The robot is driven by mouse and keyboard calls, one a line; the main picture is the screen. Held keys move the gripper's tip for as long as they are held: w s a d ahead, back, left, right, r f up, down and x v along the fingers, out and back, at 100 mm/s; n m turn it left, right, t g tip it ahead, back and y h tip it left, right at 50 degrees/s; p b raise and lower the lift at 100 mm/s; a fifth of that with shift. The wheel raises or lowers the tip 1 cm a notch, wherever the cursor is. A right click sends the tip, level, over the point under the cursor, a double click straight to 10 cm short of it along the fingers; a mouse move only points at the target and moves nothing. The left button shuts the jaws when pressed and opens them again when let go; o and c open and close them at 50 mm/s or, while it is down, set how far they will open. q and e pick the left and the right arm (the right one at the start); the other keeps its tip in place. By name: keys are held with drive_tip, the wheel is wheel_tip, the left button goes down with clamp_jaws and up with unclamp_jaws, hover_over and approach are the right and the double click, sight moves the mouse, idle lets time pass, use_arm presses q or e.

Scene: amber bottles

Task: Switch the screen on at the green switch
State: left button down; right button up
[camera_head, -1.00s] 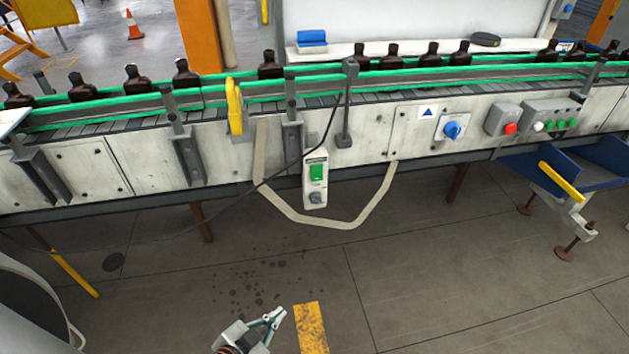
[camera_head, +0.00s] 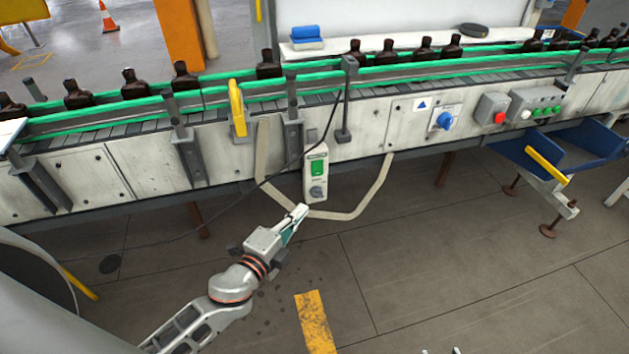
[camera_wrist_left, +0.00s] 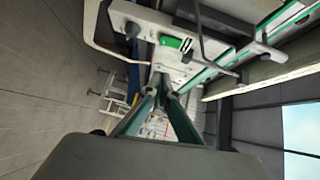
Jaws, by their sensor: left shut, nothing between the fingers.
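The green switch (camera_head: 318,168) is on a white upright box (camera_head: 312,150) at the front of the conveyor, with a grey knob below it. It also shows in the left wrist view (camera_wrist_left: 171,42), past the fingertips. My left gripper (camera_head: 303,209) is shut and empty. In the head view its tips appear just below and left of the box's lower end; contact with the box cannot be told. Two small tips at the bottom edge may be my right gripper (camera_head: 441,351); the rest is cut off. I cannot make out a lit screen.
The conveyor with green rails (camera_head: 400,62) carries several amber bottles (camera_head: 268,64). A beige bent tube (camera_head: 365,205) loops beneath. A blue rotary switch (camera_head: 444,121) and red button (camera_head: 499,117) sit farther right. The floor in front is open.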

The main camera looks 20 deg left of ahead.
use_arm(q)
drive_tip(key=shift+w, duration=0.1)
approach(320, 173)
drive_tip(key=w+d, duration=0.2)
drive_tip(key=d, duration=0.2)
drive_tip(key=shift+w+a+f, duration=0.2)
drive_tip(key=shift+w+a, duration=0.45)
drive_tip(key=shift+w, duration=0.3)
drive_tip(key=shift+w+a+f, duration=0.2)
drive_tip(key=shift+w+a, duration=0.4)
drive_tip(key=shift+w, duration=0.4)
drive_tip(key=shift+w+a+f+b, duration=0.1)
drive_tip(key=shift+w+f+b, duration=0.15)
drive_tip(key=shift+b, duration=0.7)
drive_tip(key=shift+r, duration=0.25)
